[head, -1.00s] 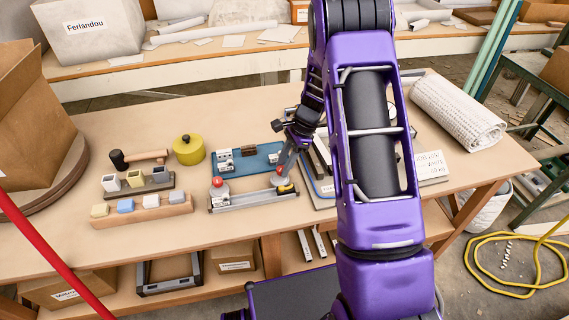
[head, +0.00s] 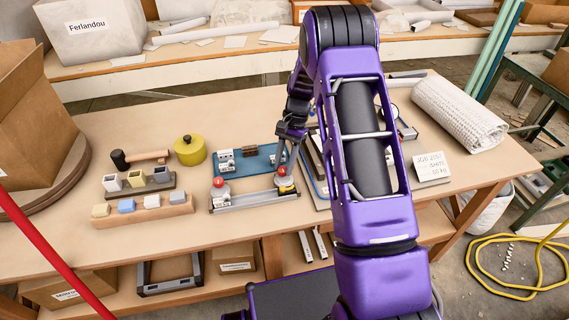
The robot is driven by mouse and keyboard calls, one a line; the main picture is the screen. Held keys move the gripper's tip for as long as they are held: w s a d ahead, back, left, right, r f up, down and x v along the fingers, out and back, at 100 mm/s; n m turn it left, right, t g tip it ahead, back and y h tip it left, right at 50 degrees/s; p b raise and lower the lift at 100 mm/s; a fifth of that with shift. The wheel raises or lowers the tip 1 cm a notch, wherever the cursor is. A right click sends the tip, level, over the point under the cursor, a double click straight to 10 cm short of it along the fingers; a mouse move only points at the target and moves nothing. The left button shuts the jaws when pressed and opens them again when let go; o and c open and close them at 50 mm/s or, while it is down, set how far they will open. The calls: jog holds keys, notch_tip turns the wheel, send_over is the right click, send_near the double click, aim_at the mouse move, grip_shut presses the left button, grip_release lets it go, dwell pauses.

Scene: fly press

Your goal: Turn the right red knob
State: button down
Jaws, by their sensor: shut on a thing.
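The right red knob (head: 281,171) sits on a round grey base at the right end of a grey rail fixture (head: 252,201) on the bench. A second red knob (head: 218,182) stands on the left end of the same fixture. My gripper (head: 286,173) reaches down from above and is shut on the right red knob. Its fingers hide part of the knob, so I cannot see the knob's exact turn. A yellow part lies just below it.
A blue plate (head: 250,159) with small parts lies behind the fixture. A yellow pot (head: 189,150), a mallet (head: 139,158) and block racks stand to the left. A folded card (head: 432,167) and a white roll (head: 458,113) are at right.

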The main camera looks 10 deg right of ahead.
dwell(0.4)
jog(key=c, duration=0.5)
grip_release()
jog(key=p+v, duration=0.1)
jog(key=v, duration=1.6)
jog(key=shift+r, duration=0.2)
jog(key=shift+w, duration=0.15)
